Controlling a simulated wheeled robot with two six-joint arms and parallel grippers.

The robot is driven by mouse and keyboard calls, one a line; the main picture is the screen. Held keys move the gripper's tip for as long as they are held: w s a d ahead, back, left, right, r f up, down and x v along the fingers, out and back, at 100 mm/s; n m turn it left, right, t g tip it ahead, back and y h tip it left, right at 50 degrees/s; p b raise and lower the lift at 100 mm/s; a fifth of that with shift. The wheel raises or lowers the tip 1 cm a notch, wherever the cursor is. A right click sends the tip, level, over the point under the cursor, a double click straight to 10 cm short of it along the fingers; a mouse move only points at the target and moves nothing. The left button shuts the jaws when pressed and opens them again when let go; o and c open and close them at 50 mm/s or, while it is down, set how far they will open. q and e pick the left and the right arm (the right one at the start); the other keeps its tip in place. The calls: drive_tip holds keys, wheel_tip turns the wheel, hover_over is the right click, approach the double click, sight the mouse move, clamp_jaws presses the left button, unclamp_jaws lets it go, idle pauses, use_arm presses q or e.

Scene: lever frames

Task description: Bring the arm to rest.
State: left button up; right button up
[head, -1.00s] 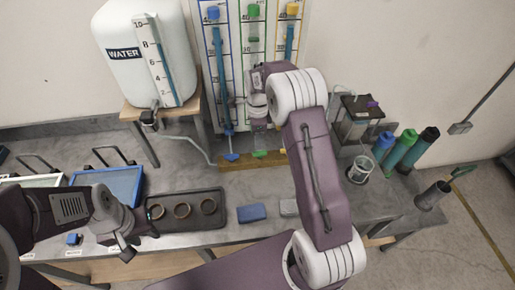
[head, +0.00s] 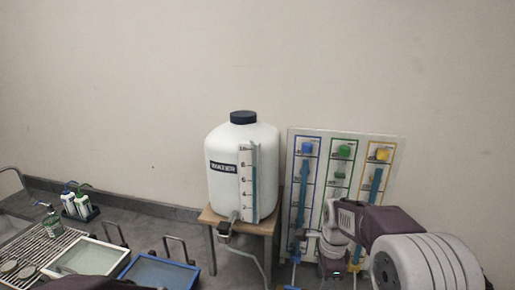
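My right arm comes in at the lower right of the head view, purple with a large white ringed joint. Its wrist end and gripper (head: 333,268) are in front of the lower part of the lever panel (head: 366,138). The fingers are small and dark there, and I cannot tell whether they are open or shut, or touching anything. A purple sliver of my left arm shows at the bottom edge on the left; the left gripper is out of view.
A white water tank (head: 225,190) stands on a wooden stand (head: 268,228) left of the panel. The wall above is bare.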

drive_tip(key=s+f+n, duration=0.3)
drive_tip(key=s+n, duration=0.4)
drive_tip(key=n, duration=0.2)
drive_tip(key=s+a+f+n, duration=0.1)
drive_tip(key=s+f+n, duration=0.2)
drive_tip(key=s+n, duration=0.5)
drive_tip(key=shift+s+a+f+n, duration=0.2)
drive_tip(key=shift+a+n, duration=0.1)
drive_tip(key=shift+n, duration=0.5)
